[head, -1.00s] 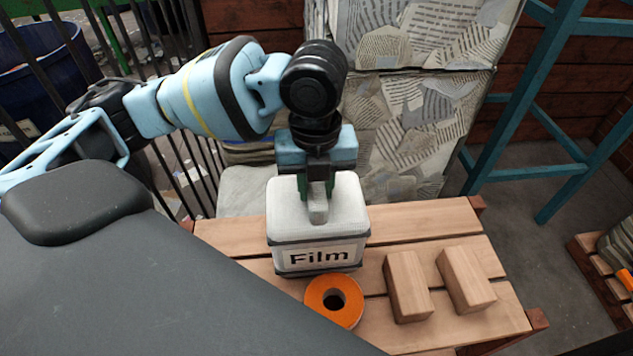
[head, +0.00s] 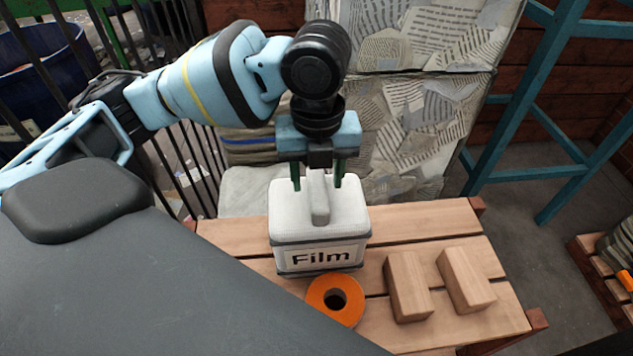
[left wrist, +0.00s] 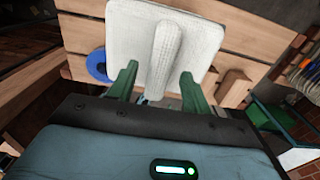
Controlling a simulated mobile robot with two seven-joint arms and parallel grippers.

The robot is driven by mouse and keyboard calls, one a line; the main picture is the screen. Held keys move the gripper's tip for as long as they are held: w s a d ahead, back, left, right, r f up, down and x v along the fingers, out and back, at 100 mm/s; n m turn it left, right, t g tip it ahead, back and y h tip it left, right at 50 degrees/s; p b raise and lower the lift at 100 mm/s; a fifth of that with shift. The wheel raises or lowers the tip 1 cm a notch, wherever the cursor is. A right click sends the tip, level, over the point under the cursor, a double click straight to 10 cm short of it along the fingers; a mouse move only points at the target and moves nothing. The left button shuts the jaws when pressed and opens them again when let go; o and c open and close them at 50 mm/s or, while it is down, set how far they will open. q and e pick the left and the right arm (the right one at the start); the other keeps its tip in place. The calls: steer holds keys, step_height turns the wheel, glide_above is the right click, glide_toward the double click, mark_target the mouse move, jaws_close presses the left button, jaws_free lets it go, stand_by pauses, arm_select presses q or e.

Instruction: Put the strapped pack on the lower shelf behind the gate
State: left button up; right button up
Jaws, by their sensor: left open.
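A white box-shaped pack with a raised handle and a "Film" label (head: 318,257) stands upright on a slatted wooden table (head: 420,218). I cannot tell whether it is the strapped pack. My left gripper (head: 318,182) is just above it, open, with one green finger on each side of the handle, apart from it. In the left wrist view the white lid (left wrist: 190,40) and handle lie between the open fingers (left wrist: 158,85). My right gripper is not in view. I cannot make out a gate or lower shelf for certain.
An orange ring (head: 322,300) lies before the pack, two wooden blocks (head: 408,286) to its right. Paper-covered bales (head: 410,130) stand behind, dark bars (head: 185,165) at left, a teal frame (head: 550,130) at right. A blue round thing (left wrist: 97,65) shows in the wrist view.

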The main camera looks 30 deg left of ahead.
arm_select(q)
step_height(320, 180, up, 9)
steer(key=p, duration=0.1)
steer(key=shift+r, duration=0.2)
steer(key=shift+o, duration=0.4)
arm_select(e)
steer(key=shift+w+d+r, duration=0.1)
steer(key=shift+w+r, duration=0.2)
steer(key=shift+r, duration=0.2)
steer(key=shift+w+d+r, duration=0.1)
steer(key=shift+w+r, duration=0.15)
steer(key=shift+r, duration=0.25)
